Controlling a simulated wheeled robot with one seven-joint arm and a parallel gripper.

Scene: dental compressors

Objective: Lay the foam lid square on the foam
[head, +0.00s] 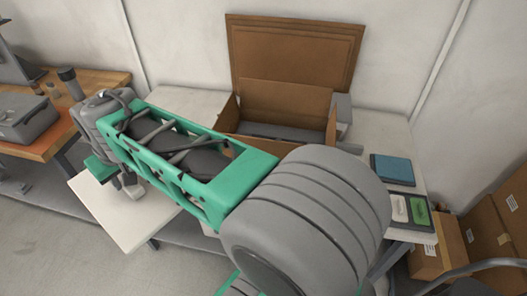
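An open cardboard box (231,113) stands on the white table, its flaps raised. A dark grey layer (287,133) shows inside it, which looks like the foam; my arm hides its front part. I cannot identify the foam lid for sure. A grey block (343,108) stands just right of the box, and another grey edge (350,148) shows in front of it, mostly behind my arm. My gripper (132,190) hangs low over the left part of the table, well left of the box. It is small and partly hidden, so its fingers and any held thing are unclear.
The white table (115,212) is bare at its left end. A blue pad (392,169) and a tray with white and green items (410,209) lie at its right end. Cardboard cartons (487,232) stand at right. A wooden bench (57,143) with a grey case (25,118) is at left.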

